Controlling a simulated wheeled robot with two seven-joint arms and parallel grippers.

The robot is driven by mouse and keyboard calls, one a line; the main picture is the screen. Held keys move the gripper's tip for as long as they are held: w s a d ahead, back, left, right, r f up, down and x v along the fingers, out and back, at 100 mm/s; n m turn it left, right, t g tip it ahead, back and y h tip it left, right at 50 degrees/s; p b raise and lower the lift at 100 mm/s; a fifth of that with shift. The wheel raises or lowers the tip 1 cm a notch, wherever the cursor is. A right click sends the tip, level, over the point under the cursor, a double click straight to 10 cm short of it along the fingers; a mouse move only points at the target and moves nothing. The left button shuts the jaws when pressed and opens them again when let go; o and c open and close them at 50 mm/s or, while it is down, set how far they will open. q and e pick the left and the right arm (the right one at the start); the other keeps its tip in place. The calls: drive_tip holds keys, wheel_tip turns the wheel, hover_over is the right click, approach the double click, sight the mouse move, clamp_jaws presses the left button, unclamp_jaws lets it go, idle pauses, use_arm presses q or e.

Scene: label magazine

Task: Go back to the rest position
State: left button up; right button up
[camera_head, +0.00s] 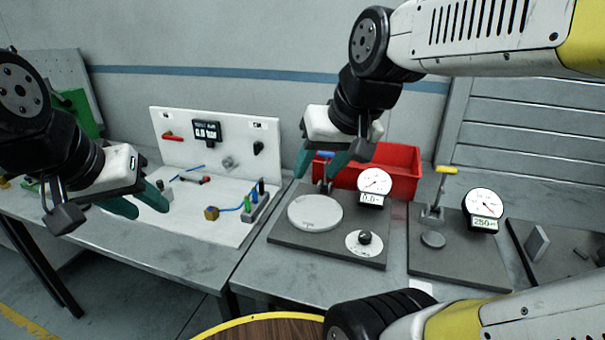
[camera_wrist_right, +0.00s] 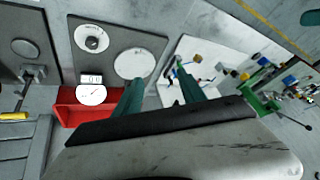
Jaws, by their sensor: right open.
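My left gripper (camera_head: 138,204) hangs above the front-left part of the table. Its two teal fingers are apart, with nothing seen between them. My right gripper (camera_head: 320,170) is raised in front of the back wall, above the round white plate (camera_head: 316,212) and left of the red bin (camera_head: 403,162) as seen in the head view. Its teal fingers are spread. In the right wrist view its fingers (camera_wrist_right: 158,88) also stand apart with nothing between them, and the plate (camera_wrist_right: 134,64) lies below.
A white board (camera_head: 205,232) with cables and small connectors lies at left. A grey base (camera_head: 285,232) carries the plate, a dial gauge (camera_head: 374,182) and a white knob disc (camera_head: 364,243). A second gauge (camera_head: 483,205) and a yellow-handled press (camera_head: 440,190) stand at right.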

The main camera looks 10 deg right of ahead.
drive_tip(key=shift+s+a+f, duration=0.25)
drive_tip(key=shift+s+f, duration=0.15)
drive_tip(key=shift+s, duration=0.25)
drive_tip(key=shift+s+a+f, duration=0.2)
drive_tip(key=shift+s+f, duration=0.15)
drive_tip(key=shift+s, duration=0.25)
